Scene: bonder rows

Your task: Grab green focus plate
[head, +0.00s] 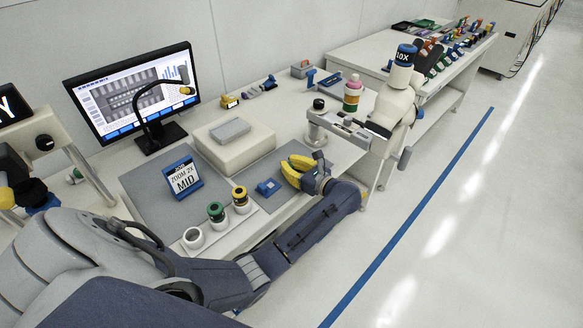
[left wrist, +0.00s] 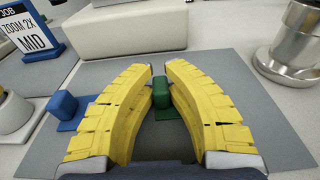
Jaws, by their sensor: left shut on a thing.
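The green focus plate shows in the left wrist view as a small green block (left wrist: 161,93) on a flat green base, partly hidden by the fingers. My left gripper (left wrist: 158,73) has curved yellow fingers closed on the green block, one on each side. In the head view the left gripper (head: 288,165) is low over the grey mat, and the green plate is hidden there. A similar blue plate with a block (head: 268,187) lies on the mat to its left; it also shows in the left wrist view (left wrist: 64,106). My right gripper is not in view.
A job card reading "ZOOM 2X MID" (head: 182,179) stands on the mat. A white box (head: 233,146) is behind. Ringed cups (head: 217,211) stand at the front edge. A microscope marked 10X (head: 396,98) and a metal cylinder (left wrist: 288,53) are to the right.

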